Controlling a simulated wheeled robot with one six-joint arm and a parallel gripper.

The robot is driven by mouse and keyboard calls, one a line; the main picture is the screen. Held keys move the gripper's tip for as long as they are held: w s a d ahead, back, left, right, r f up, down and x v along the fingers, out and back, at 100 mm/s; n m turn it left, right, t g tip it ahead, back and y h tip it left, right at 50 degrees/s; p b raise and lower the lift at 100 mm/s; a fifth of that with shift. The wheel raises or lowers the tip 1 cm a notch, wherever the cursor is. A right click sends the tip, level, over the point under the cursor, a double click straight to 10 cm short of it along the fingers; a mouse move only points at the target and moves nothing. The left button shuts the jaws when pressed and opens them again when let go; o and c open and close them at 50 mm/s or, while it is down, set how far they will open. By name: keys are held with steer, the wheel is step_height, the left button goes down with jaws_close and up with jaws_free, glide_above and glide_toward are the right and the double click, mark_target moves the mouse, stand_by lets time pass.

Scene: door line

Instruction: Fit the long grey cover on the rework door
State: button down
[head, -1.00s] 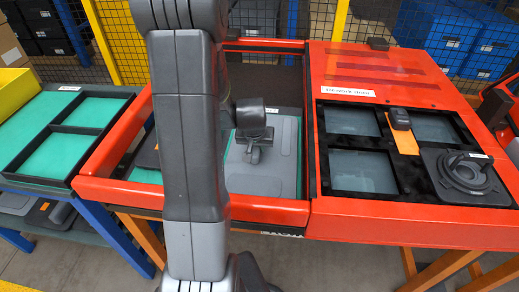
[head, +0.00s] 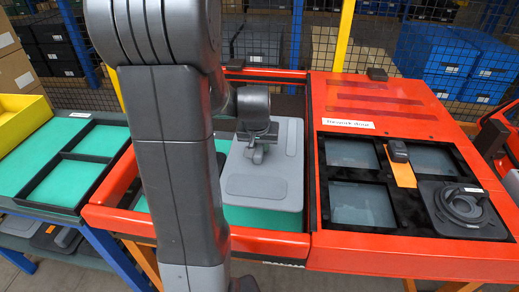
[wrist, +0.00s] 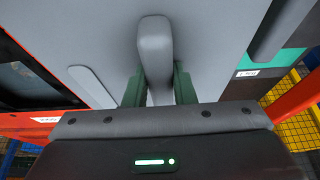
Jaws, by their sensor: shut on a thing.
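The long grey cover (head: 262,187) is a flat light-grey plate with rounded corners, raised pads and a central grip. It is over the red-framed bin with a green floor, left of the rework door, and looks lifted clear of that floor. My gripper (head: 258,150) is shut on its grip; the wrist view shows the green fingers (wrist: 160,88) on either side of the upright grey tab (wrist: 155,50). The rework door (head: 420,251) is the labelled red panel at right, with a black frame around glassy panes. My arm hides part of the bin's left side.
On the door sit a round dark speaker-like part (head: 462,207), a small dark block (head: 398,150) and an orange strip (head: 403,174). A green-lined divided tray (head: 95,150) and a yellow bin (head: 22,118) are at left. A mesh fence stands behind.

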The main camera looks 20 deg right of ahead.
step_height(320, 180, up, 12)
steer(key=p, duration=0.8)
steer(key=shift+r, duration=0.25)
steer(key=shift+f, duration=0.1)
